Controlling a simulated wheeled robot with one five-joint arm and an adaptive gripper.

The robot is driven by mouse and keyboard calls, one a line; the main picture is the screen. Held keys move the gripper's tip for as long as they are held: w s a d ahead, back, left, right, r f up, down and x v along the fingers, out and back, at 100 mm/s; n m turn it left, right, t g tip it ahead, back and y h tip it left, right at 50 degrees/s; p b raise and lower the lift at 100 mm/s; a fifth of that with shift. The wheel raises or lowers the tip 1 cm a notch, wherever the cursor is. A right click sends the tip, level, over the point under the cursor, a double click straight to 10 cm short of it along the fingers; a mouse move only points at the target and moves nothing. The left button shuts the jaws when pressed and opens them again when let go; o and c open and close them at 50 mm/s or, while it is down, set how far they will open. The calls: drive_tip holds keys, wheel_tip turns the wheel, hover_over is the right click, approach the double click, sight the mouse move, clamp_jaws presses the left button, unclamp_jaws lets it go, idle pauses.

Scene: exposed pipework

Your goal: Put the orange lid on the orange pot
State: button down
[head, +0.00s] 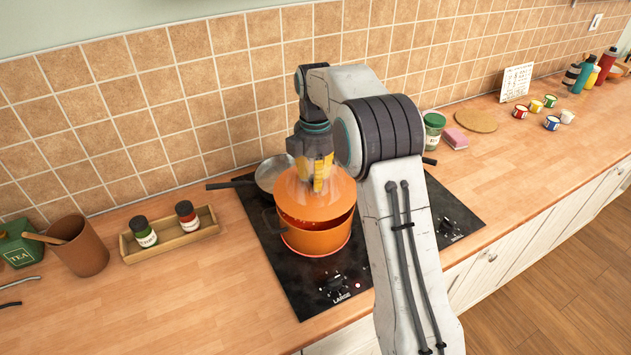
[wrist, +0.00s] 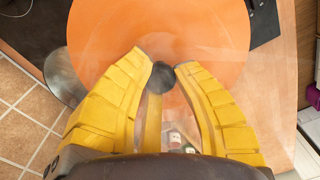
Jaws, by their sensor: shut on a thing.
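The orange lid (head: 330,193) is a round disc over the orange pot (head: 312,242), which stands on the black cooktop. A dark gap shows between the lid and the pot's rim at the front right, so the lid looks raised or tilted there; contact elsewhere is unclear. My gripper (head: 318,184) points down at the lid's middle. In the wrist view, the yellow fingers (wrist: 163,66) are closed on the lid's dark round knob (wrist: 163,79), and the lid (wrist: 160,28) hides the pot.
A metal pan (head: 271,176) stands behind the pot, close on the left. A wooden tray (head: 187,239) with two spice jars and a brown cup (head: 80,246) are further left. My arm covers the cooktop's right part. Bare counter (head: 210,290) lies front left.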

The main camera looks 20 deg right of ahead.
drive_tip(key=shift+f, duration=0.95)
drive_tip(key=shift+f+b, duration=0.3)
drive_tip(key=shift+f, duration=0.3)
drive_tip(key=c, duration=1.1)
unclamp_jaws()
